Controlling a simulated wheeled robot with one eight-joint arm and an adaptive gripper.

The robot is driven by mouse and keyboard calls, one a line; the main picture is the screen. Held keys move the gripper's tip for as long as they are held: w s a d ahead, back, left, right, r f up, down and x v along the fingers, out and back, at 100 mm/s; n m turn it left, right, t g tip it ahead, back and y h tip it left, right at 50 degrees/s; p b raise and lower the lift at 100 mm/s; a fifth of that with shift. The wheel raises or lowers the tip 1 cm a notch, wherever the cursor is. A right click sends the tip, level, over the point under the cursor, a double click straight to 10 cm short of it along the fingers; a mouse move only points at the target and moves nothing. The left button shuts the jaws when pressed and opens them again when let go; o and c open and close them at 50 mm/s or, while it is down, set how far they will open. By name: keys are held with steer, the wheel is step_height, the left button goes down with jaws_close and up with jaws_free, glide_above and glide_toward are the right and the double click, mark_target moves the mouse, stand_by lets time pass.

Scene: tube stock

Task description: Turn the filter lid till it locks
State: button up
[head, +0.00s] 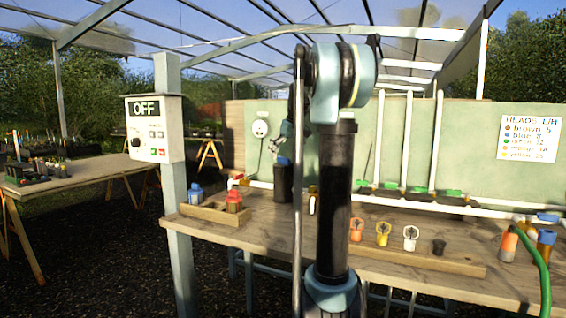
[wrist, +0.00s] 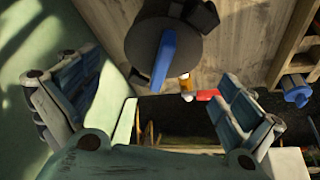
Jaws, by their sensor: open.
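The filter lid (wrist: 140,45) is a dark round disc in the wrist view, with a raised blue bar (wrist: 163,62) across it. The bar runs nearly up and down the picture, tilted slightly. I cannot tell whether the lid is locked.
White pipes with an orange-and-red fitting (wrist: 195,91) run close to the filter. A wooden tray (head: 212,212) with blue and red pieces stands left on the bench. A control box (head: 155,128) reads OFF.

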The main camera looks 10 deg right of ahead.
mark_target(282, 162)
steer(key=shift+x, duration=1.35)
steer(key=c, duration=1.3)
steer(key=shift+s, duration=0.1)
